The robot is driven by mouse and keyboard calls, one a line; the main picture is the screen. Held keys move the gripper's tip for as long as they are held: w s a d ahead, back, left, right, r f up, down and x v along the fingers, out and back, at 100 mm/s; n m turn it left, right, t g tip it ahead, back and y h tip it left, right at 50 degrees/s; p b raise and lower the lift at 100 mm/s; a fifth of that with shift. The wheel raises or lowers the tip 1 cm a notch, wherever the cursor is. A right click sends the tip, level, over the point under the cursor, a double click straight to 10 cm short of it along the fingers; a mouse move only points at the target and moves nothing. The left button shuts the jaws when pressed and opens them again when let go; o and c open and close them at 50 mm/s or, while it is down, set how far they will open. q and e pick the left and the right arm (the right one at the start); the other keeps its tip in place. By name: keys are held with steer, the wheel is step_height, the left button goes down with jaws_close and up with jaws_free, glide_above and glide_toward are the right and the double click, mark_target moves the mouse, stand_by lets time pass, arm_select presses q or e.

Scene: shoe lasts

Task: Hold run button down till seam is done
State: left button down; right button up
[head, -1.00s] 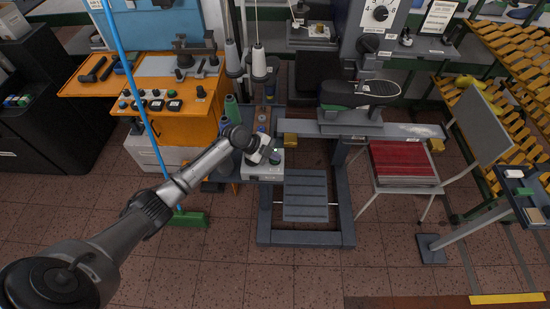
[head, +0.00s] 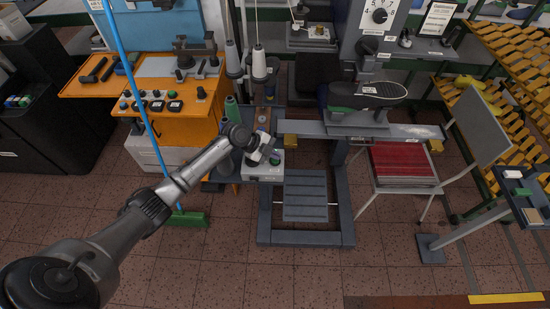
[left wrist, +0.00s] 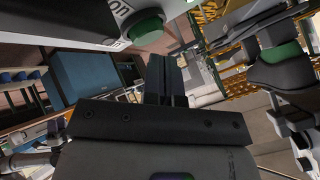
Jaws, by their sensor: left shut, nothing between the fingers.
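My left gripper (head: 268,153) is over the control box at the front left of the sewing bench. In the left wrist view its dark fingers (left wrist: 164,75) are closed together and hold nothing. The white control box (head: 262,173) carries a green button (head: 275,161). In the left wrist view the green button (left wrist: 146,28) stands beside the fingertips, with partly cut-off lettering next to it. I see no clear contact between fingertips and button. The shoe with its dark sole (head: 382,89) sits under the machine head (head: 378,18). My right gripper is not in view.
An orange bench (head: 170,125) with knobs and tools stands left of the box. Thread cones (head: 258,62) rise behind my gripper.

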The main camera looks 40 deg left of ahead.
mark_target(274, 161)
arm_select(q)
steer(key=shift+r, duration=0.35)
steer(key=shift+r+p, duration=1.6)
steer(key=shift+r, duration=0.8)
